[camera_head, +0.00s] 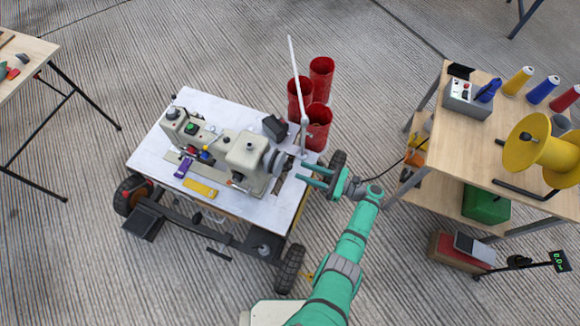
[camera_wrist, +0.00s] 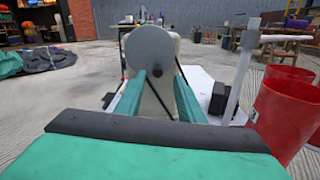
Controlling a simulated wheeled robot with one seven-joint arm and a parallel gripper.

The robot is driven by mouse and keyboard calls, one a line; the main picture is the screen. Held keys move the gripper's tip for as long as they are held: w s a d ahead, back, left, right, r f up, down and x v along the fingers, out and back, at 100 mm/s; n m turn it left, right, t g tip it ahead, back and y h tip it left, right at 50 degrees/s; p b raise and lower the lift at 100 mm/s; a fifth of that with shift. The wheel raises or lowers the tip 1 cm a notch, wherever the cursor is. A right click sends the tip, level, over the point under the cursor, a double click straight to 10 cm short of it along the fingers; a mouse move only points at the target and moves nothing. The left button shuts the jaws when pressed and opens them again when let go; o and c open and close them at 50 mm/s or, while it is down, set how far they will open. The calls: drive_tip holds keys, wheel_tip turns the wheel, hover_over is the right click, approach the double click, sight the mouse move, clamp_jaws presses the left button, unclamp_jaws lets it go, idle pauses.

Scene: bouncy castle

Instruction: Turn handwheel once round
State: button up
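A cream sewing machine (camera_head: 247,155) stands on a white-topped wheeled cart (camera_head: 225,108). The grey round handwheel (camera_head: 273,160) is on the machine's right end, facing my gripper. In the wrist view the handwheel (camera_wrist: 150,50) is a plain grey disc, upright, above and between the line of my fingers. My gripper (camera_head: 301,171) is open, with two green fingers pointing left at the handwheel from the cart's right edge. In the wrist view my gripper (camera_wrist: 159,80) has its fingers spread, with nothing between them. I cannot tell whether a fingertip touches the wheel.
A white upright rod (camera_head: 298,80) rises close beside the fingers. Several red bins (camera_head: 321,75) stand behind the cart. A purple item (camera_head: 183,167) and a yellow item (camera_head: 200,188) lie on the cart. A wooden table (camera_head: 480,140) with spools stands right.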

drive_tip(key=shift+x, duration=2.5)
drive_tip(key=shift+s, duration=0.1)
drive_tip(key=shift+c, duration=0.3)
